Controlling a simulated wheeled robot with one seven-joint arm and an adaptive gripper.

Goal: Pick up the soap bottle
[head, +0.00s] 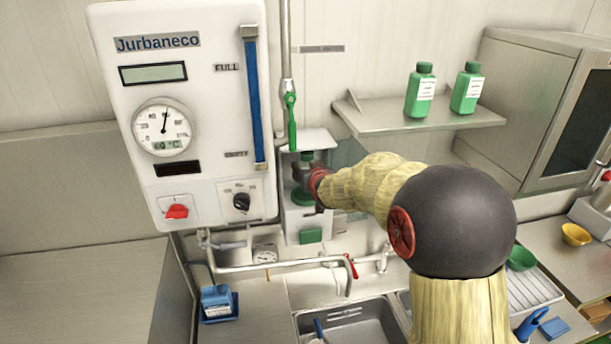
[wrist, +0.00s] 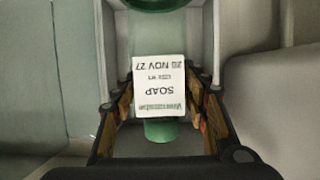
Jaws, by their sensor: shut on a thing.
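The soap bottle (wrist: 160,84) shows in the wrist view, with a white label reading SOAP and a green end. Its label text is upside down in that picture. My gripper (wrist: 160,115) has one finger on each side of the bottle and is shut on it. Green parts show above and below the fingers there. My gripper hides much of the bottle in the head view, and I cannot tell whether the bottle is clear of the dispenser.
Two other green bottles (head: 420,92) (head: 467,90) stand on the wall shelf (head: 430,118) to the right. The gauge panel (head: 185,110) is close on the left. Pipes and a red-handled tap (head: 350,266) run below, above the sink (head: 345,325). A steel cabinet (head: 525,100) is at right.

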